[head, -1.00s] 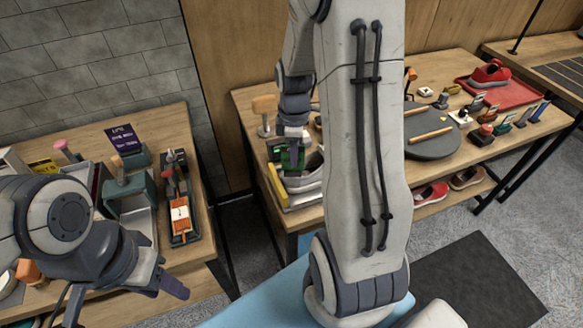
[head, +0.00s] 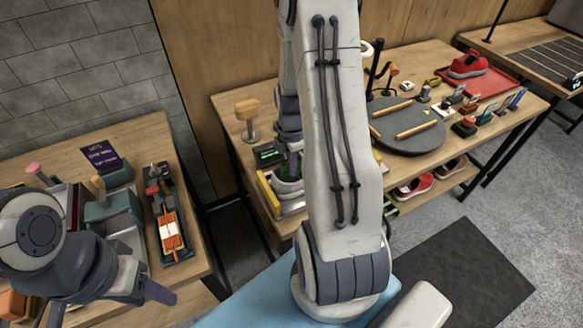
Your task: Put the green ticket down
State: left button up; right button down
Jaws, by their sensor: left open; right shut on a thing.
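My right gripper (head: 290,143) points down over the left end of the middle table, partly behind my own arm. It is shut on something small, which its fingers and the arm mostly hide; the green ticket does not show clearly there. A dark piece with green marks (head: 267,153) shows just left of the fingers; I cannot tell whether it is the ticket or a small display. A grey shoe (head: 288,186) sits below the fingers in a yellow-edged tray (head: 268,194). My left gripper (head: 158,293) is open and empty, in front of the left table.
A wooden-headed tool (head: 248,115) stands left of my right gripper. The left table holds a purple sign (head: 101,156), a green-grey bin (head: 115,212) and an orange-and-white bundle (head: 171,232). A round grey mat (head: 408,128) and a red tray (head: 486,83) lie to the right.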

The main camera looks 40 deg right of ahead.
jog(key=shift+f, duration=0.6)
jog(key=shift+f, duration=0.1)
jog(key=c, duration=1.3)
grip_release()
notch_tip(320, 180, up, 12)
jog(key=shift+r+b, duration=0.15)
jog(key=shift+b, duration=0.5)
jog(key=s+a+r+m, duration=0.1)
jog(key=a+r, duration=0.1)
jog(key=a, duration=0.7)
jog(key=s+a+r+m, duration=0.1)
jog(key=a+m, duration=0.1)
jog(key=a, duration=0.6)
jog(key=s+a+m, duration=0.1)
jog(key=s+a, duration=0.3)
jog(key=s+a+r+m, duration=0.1)
jog(key=s+a+m, duration=0.1)
jog(key=s+a, duration=0.3)
jog(key=s+a+m+y, duration=0.1)
jog(key=s+a+m, duration=0.1)
jog(key=s+a, duration=0.3)
jog(key=shift+s+r, duration=0.2)
jog(key=shift+r, duration=0.05)
